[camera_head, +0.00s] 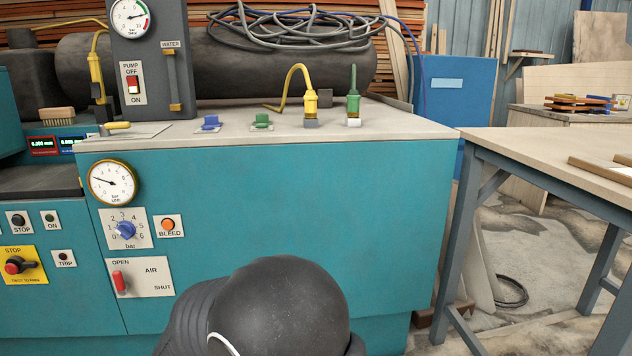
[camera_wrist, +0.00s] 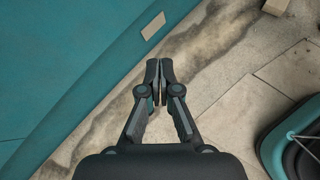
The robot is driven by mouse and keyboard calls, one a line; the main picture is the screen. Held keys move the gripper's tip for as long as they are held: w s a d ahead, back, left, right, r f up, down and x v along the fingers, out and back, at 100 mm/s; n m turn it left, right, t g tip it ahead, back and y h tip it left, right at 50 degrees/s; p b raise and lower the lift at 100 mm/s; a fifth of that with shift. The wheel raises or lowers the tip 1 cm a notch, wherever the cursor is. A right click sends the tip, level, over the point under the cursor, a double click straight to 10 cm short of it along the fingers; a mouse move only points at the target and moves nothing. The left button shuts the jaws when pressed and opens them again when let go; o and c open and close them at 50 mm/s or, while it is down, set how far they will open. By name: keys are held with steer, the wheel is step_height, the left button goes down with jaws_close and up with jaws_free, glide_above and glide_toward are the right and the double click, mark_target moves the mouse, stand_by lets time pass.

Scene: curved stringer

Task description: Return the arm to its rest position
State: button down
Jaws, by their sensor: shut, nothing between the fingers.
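My gripper (camera_wrist: 160,72) shows in the wrist view with its two fingers together, shut and empty. It points down over the stained floor, beside the teal cabinet side at the left. In the head view, a dark rounded link of my arm covers the lower middle, in front of the teal cabinet (camera_head: 290,200). The gripper's fingers are hidden in that view.
The cabinet front carries a gauge (camera_head: 112,183), a blue knob (camera_head: 125,230), an orange bleed button (camera_head: 168,225) and a red air lever (camera_head: 119,281). A workbench (camera_head: 560,160) stands at the right. Wood scraps (camera_wrist: 275,7) lie on the floor, which is otherwise mostly clear.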

steer(key=s+d+r+m+g+y, duration=0.1)
steer(key=s+d+r+m, duration=0.5)
steer(key=s+d+m, duration=0.2)
steer(key=s+d+r+m+g+y, duration=0.1)
steer(key=s+d+r+m, duration=0.5)
steer(key=d, duration=0.7)
steer(key=s+d+r+m+g+y+p, duration=0.1)
steer(key=s+d+r+m+y, duration=0.2)
steer(key=s+d+r+m, duration=0.3)
steer(key=s+d+m, duration=0.4)
steer(key=m, duration=0.4)
steer(key=shift+s+d+r+g, duration=0.2)
steer(key=shift+g, duration=0.2)
